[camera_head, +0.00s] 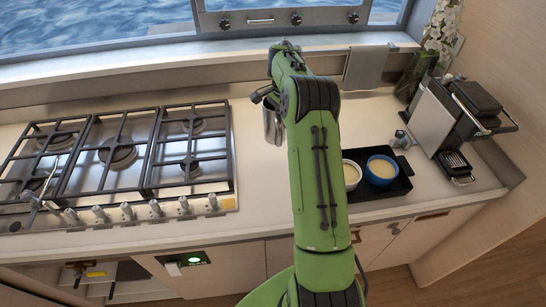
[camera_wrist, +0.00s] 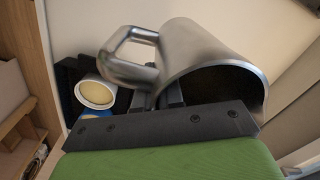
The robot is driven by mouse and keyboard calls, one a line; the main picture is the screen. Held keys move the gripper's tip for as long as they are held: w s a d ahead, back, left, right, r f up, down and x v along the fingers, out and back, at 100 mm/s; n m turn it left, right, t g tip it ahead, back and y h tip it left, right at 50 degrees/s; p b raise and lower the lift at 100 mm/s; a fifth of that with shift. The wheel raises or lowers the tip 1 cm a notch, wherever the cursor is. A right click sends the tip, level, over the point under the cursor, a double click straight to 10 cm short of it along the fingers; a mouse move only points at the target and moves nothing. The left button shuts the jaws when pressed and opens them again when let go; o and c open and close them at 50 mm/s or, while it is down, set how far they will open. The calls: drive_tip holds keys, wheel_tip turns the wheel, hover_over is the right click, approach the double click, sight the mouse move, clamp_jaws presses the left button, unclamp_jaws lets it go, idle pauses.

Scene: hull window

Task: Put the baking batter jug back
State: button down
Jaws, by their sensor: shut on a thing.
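The jug is a shiny metal one with a loop handle; it fills the middle of the wrist view (camera_wrist: 205,55). My gripper (camera_wrist: 165,97) is shut on the jug, near its handle side. In the head view the jug (camera_head: 272,125) shows partly behind my green arm, over the counter between the stove and the tray. My arm hides most of the gripper there, and I cannot tell whether the jug touches the counter. The jug's inside looks dark in the wrist view.
A black tray (camera_head: 395,188) holds a white bowl (camera_head: 351,174) and a blue bowl (camera_head: 382,170), both with pale batter. A gas stove (camera_head: 118,155) is at left. A waffle-maker-like appliance (camera_head: 455,115) and a flower vase (camera_head: 415,75) stand at right. Counter (camera_head: 255,185) beside the stove is clear.

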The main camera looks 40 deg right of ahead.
drive_tip(key=f, duration=1)
drive_tip(key=shift+d, duration=0.2)
drive_tip(key=shift+s, duration=0.1)
drive_tip(key=shift+f, duration=0.2)
drive_tip(key=c, duration=1.3)
unclamp_jaws()
drive_tip(key=shift+o, duration=0.2)
drive_tip(key=shift+r, duration=0.1)
